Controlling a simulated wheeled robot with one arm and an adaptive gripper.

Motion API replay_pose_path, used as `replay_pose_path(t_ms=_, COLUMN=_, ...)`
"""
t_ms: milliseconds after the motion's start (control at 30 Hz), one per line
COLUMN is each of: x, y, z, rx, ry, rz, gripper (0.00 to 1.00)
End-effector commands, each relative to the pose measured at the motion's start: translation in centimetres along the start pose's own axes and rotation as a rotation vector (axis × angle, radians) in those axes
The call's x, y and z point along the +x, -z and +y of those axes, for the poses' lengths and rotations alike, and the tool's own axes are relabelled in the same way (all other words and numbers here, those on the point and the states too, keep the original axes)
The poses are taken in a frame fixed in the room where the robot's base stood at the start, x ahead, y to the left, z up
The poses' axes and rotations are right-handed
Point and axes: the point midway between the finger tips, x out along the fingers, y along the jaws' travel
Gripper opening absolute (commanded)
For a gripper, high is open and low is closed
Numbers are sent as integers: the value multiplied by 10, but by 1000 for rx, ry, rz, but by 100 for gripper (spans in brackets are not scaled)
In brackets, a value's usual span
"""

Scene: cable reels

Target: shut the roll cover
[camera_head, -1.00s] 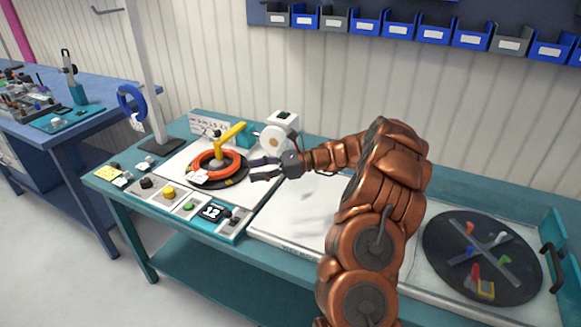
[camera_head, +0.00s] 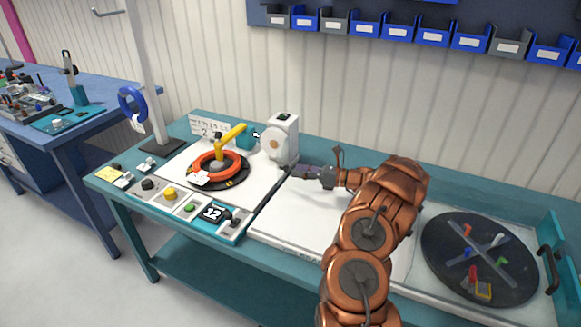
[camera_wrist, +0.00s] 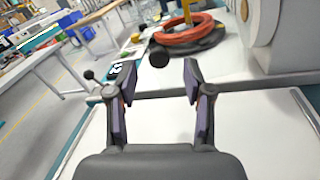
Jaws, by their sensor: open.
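A white upright unit (camera_head: 284,135) with a round, pale roll-like face stands at the back of the left worktop. It also shows at the upper right in the wrist view (camera_wrist: 265,40). I cannot tell which part of it is the roll cover, or whether that is open. My gripper (camera_head: 303,172) is open and empty, low over the white panel just right of the unit. In the wrist view, its two fingers (camera_wrist: 158,78) stand apart with nothing between them.
An orange cable coil (camera_head: 218,165) lies on a black turntable under a yellow arm (camera_head: 232,135), left of the unit. Buttons and a "12" display (camera_head: 212,213) line the front edge. A dark disc (camera_head: 480,262) lies at the right. The white panel (camera_head: 290,225) is clear.

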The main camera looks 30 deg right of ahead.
Motion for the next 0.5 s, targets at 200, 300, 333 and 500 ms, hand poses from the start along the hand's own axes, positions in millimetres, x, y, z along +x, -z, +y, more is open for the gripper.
replay_pose_path(t_ms=200, x=28, y=-2, z=2, rx=0, ry=-4, rz=-1, gripper=51)
replay_pose_path(t_ms=300, x=34, y=-1, z=2, rx=0, ry=-4, rz=0, gripper=51)
replay_pose_path(t_ms=333, x=35, y=-1, z=1, rx=-1, ry=-4, rz=0, gripper=51)
replay_pose_path(t_ms=500, x=37, y=-1, z=1, rx=-2, ry=-2, rz=-1, gripper=51)
